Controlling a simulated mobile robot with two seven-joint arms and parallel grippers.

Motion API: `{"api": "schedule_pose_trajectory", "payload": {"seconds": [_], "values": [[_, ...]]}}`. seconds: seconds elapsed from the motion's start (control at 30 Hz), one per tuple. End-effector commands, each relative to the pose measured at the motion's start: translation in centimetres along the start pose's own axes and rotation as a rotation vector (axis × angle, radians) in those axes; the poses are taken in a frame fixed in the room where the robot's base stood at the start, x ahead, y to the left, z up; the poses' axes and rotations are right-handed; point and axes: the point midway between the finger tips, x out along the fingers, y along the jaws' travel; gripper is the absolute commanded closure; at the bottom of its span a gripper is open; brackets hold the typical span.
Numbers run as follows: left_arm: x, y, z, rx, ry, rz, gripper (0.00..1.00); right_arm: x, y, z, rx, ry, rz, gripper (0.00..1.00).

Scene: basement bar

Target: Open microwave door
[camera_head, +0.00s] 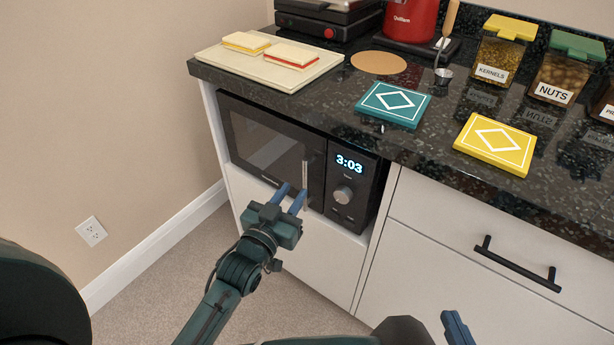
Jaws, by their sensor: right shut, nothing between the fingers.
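The black microwave (358,160) sits in a niche under the countertop, its door (265,145) shut. The upright metal handle (305,174) is at the door's right edge, beside the panel with the lit 3:03 clock and a round knob. My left gripper (294,190) is in front of the door at the handle's lower end, its two blue fingers apart. The right finger overlaps the handle in this view; I cannot tell whether it touches. My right gripper (457,328) shows only as blue fingers at the bottom edge, shut and empty, well away from the microwave.
The dark speckled countertop (440,150) overhangs the microwave. On it are a tray (225,65) with sandwiches, a teal square (394,104), a yellow square (495,144) and jars (497,58). A drawer handle (517,264) sticks out at right. Carpet in front is clear.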

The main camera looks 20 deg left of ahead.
Motion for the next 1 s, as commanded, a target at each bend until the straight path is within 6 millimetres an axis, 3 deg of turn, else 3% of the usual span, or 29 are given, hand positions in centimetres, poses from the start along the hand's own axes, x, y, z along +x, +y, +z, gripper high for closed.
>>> {"api": "schedule_pose_trajectory", "payload": {"seconds": [0.2,0.4,0.77,1.0], "values": [[4.4,0.0,0.1,0.000,0.001,0.000,0.73,0.5,-0.2,0.8,-0.017,-0.007,-0.008,1.00],[6.5,0.0,0.1,0.000,-0.001,0.000,0.73,0.7,-0.2,1.2,-0.028,-0.014,-0.011,1.00],[7.0,0.0,0.1,-0.001,-0.002,0.000,0.73,0.8,-0.2,1.1,-0.031,-0.014,-0.012,1.00],[7.0,0.0,0.1,-0.001,-0.002,0.000,0.92,0.8,-0.3,1.1,-0.031,-0.011,-0.013,1.00]]}}
